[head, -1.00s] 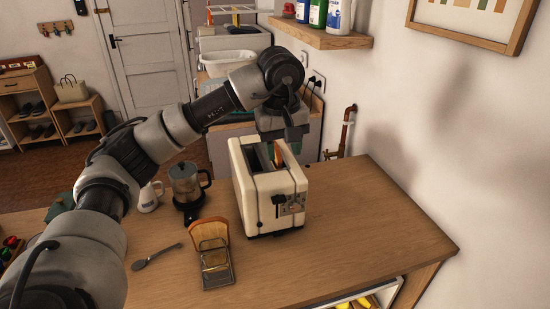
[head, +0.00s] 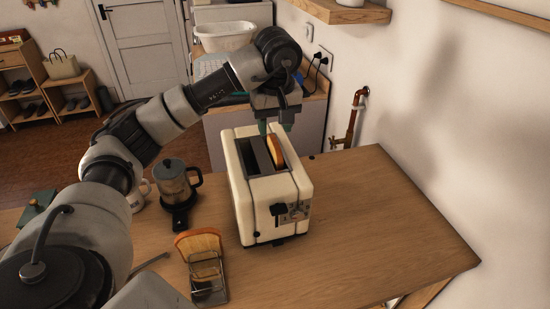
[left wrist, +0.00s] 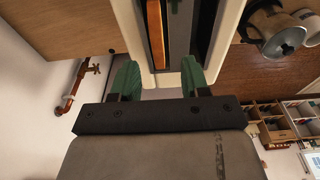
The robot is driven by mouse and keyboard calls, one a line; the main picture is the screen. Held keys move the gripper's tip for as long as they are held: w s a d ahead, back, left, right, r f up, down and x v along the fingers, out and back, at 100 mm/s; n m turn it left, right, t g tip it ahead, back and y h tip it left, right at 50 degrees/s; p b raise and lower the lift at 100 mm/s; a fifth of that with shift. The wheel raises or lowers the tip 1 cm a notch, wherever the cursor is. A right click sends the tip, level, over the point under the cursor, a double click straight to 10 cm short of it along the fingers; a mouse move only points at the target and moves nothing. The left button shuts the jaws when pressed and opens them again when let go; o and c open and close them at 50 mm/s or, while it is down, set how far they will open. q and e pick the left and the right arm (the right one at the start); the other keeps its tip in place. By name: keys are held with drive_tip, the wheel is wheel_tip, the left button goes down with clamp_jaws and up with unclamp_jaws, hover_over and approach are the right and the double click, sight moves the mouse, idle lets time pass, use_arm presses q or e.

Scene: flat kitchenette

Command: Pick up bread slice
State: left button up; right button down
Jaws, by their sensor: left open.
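A bread slice (head: 276,152) with a brown crust stands upright in the right slot of the cream toaster (head: 285,192), its top edge showing. In the left wrist view the bread slice (left wrist: 156,35) shows as a narrow orange-brown strip in the toaster slot; its lower part is hidden. The other slot looks empty. A second bread slice (head: 200,239) stands in a small metal rack (head: 208,289) in front. My left gripper (head: 279,122) is at the far end of the toaster. In the left wrist view its green fingers (left wrist: 158,78) are apart, with nothing between them. My right gripper is out of view.
A dark coffee pot (head: 176,185) and a white mug (head: 139,196) stand left of the toaster. The wooden counter (head: 385,220) is clear to the right, up to the wall. Pipes (head: 355,118) run up the wall behind.

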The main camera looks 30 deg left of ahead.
sight(275, 141)
use_arm(q)
drive_tip(key=shift+w+f, duration=0.1)
drive_tip(key=shift+f, duration=0.3)
drive_tip(key=shift+w+a+f, duration=0.1)
drive_tip(key=shift+a+f, duration=0.05)
drive_tip(key=shift+f, duration=0.15)
drive_tip(key=f+p, duration=0.2)
drive_tip(key=f, duration=0.1)
drive_tip(key=shift+w+a+f, duration=0.1)
drive_tip(key=shift+w+f, duration=0.1)
drive_tip(key=shift+f, duration=0.65)
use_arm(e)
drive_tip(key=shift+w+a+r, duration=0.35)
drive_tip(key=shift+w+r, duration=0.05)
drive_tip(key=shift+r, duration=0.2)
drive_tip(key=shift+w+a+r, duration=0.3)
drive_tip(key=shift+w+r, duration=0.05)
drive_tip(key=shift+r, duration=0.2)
use_arm(q)
drive_tip(key=c, duration=0.7)
clamp_jaws()
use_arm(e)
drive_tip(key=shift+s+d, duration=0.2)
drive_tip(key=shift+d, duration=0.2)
